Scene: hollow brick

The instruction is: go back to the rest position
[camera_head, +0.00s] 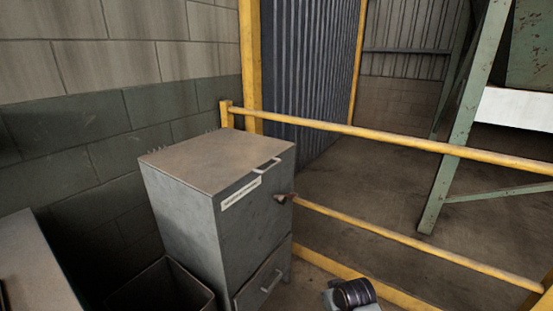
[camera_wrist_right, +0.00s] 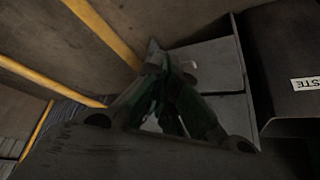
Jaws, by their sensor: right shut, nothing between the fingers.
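My right gripper (camera_wrist_right: 167,62) shows in the wrist view, with its dark fingers closed together and nothing between them. A grey cabinet (camera_wrist_right: 218,58) lies beyond the fingers in that view; I cannot tell the exact gap. The same grey metal cabinet (camera_head: 180,210) stands upright near the middle of the head view, with a label and drawer handles on its front. A grey and black rounded part at the bottom edge of the head view looks like part of my own arm. My left gripper is in neither view.
A yellow railing (camera_head: 400,140) runs behind and right of the cabinet. A dark open bin (camera_head: 165,285) stands at the cabinet's left. A grey surface (camera_head: 35,265) fills the lower left corner. A dark object with a white label (camera_wrist_right: 300,40) is at the wrist view's right.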

